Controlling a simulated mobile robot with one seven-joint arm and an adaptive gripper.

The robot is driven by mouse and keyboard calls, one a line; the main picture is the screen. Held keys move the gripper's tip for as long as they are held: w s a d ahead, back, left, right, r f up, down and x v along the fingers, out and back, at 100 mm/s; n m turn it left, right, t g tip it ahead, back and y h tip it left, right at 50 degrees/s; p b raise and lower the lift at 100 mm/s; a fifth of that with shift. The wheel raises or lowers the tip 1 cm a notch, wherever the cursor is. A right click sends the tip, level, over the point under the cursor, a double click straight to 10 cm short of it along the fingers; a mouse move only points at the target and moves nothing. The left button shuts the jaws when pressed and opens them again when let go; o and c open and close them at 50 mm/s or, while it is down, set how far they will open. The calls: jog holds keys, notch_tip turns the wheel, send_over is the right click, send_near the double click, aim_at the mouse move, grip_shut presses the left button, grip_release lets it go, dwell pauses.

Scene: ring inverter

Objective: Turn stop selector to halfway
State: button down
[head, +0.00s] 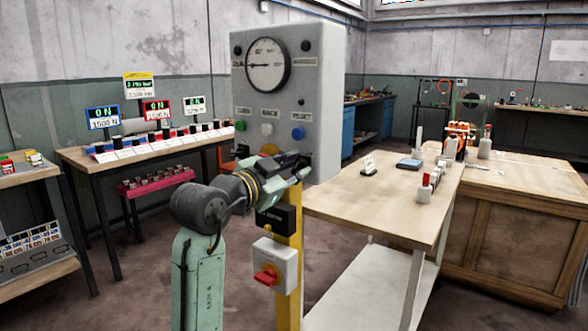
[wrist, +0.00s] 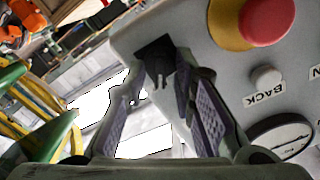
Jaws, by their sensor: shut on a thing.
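A black selector knob (wrist: 158,58) on a dark square plate sits on the face of the grey control box (head: 315,65). In the wrist view it lies between my fingertips. My gripper (head: 300,168) is at the lower right of the box front in the head view, and its fingers (wrist: 160,85) are closed on the knob from both sides. In the head view my gripper hides the knob. The knob's turned angle and any marks around it cannot be made out.
The box also bears a round gauge (head: 268,65), a white button (head: 267,130), a blue button (head: 298,133) and a red mushroom button (wrist: 268,18) close to my gripper. A red switch (head: 265,276) is on the yellow post (head: 289,240) below. A wooden table (head: 400,205) stands right.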

jog(key=c, duration=1.7)
grip_release()
jog(key=v, duration=1.2)
